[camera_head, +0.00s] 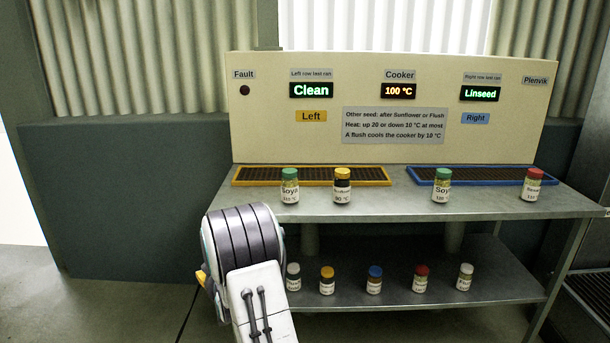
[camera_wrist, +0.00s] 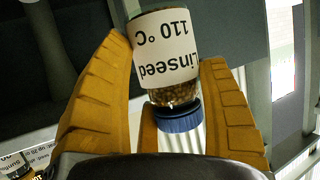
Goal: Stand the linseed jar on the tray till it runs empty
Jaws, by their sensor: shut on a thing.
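My gripper (camera_wrist: 166,62) is shut on the linseed jar (camera_wrist: 172,92), with its orange fingers on either side of it. The jar has a blue lid and a white label reading "Linseed 110 °C"; brown seeds show through the glass. In the head view my arm hides the jar, and only a bit of orange finger shows left of the arm, low in front of the bench. Two trays lie at the back of the bench top: a yellow-rimmed left one (camera_head: 312,185) and a blue-rimmed right one (camera_head: 490,183). No jar appears to stand on either.
The panel (camera_head: 395,155) reads left row "Clean", cooker "100 °C", right row "Linseed"; its fault lamp (camera_head: 245,90) is dark. Jars stand before the trays: soya (camera_head: 290,187), 90 °C sunflower (camera_head: 342,186), soya (camera_head: 442,187), red-lidded (camera_head: 533,186). Several jars fill the lower shelf (camera_head: 400,299).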

